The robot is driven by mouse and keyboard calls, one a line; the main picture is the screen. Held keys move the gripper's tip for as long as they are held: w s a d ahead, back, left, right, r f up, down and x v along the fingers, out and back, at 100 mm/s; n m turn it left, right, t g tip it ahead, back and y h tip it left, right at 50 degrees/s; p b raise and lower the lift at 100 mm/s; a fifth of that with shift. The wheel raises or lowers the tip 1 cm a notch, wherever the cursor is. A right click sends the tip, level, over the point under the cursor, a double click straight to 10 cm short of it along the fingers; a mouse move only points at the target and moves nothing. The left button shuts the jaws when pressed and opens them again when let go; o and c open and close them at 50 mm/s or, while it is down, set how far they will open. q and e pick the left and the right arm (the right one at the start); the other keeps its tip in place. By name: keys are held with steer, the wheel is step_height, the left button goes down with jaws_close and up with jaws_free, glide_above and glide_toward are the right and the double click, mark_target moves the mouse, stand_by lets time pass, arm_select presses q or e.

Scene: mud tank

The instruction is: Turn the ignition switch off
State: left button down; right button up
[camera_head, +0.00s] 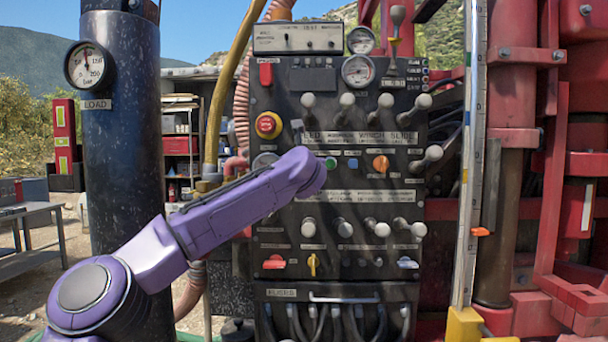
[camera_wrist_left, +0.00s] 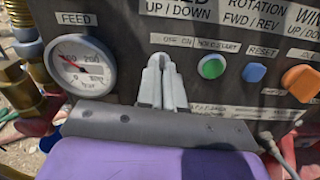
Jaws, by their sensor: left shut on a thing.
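My left gripper (camera_wrist_left: 163,84) shows in the left wrist view as two grey fingers close together against the black control panel (camera_head: 282,200). The fingers sit just under a small OFF/ON label (camera_wrist_left: 172,40). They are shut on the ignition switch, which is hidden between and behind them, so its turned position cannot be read. In the head view my purple left arm comes in from the left and its wrist covers the gripper and the switch. My right gripper is not in view.
A green button (camera_wrist_left: 211,66), a blue button (camera_wrist_left: 255,72) and an orange knob (camera_wrist_left: 302,82) sit right of the fingers. A feed gauge (camera_wrist_left: 80,65) is to the left. Several levers project above and below my wrist, and a red emergency button (camera_head: 268,125) is up left.

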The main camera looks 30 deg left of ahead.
arm_select(q)
steer(key=shift+n+b, duration=0.3)
steer(key=shift+n, duration=0.2)
steer(key=c, duration=1.3)
jaws_free()
steer(key=shift+s+d, duration=0.1)
steer(key=b+v, duration=0.5)
steer(key=v, duration=0.5)
steer(key=shift+s+d+f, duration=0.1)
steer(key=shift+d, duration=0.05)
